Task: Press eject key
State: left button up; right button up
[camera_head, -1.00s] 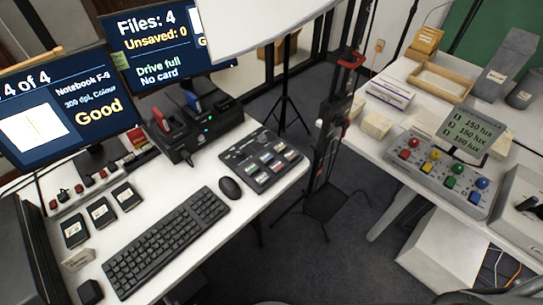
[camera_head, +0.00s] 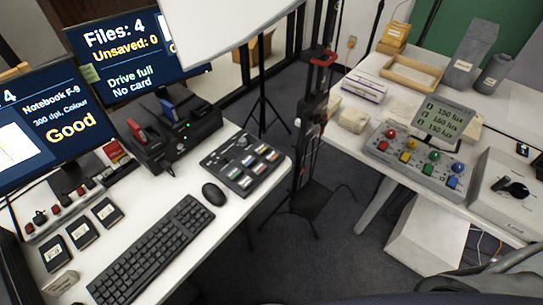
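A black key panel (camera_head: 245,163) with several coloured keys lies flat at the right end of the left desk. Its labels are too small to read, so I cannot tell which is the eject key. Behind it to the left stands a black drive dock (camera_head: 172,140) with a red-topped unit, a blue-topped unit and a small green light. The back monitor (camera_head: 125,50) reads "Files: 4", "Unsaved: 0", "Drive full", "No card". Neither gripper shows. A dark curved part at the lower right appears to be mine.
A keyboard (camera_head: 152,248), a mouse (camera_head: 213,194) and several black cards lie on the left desk. A dark upright column (camera_head: 312,120) stands in the gap between the desks. The right desk holds a box with coloured knobs (camera_head: 418,161) and a grey dial box (camera_head: 510,190).

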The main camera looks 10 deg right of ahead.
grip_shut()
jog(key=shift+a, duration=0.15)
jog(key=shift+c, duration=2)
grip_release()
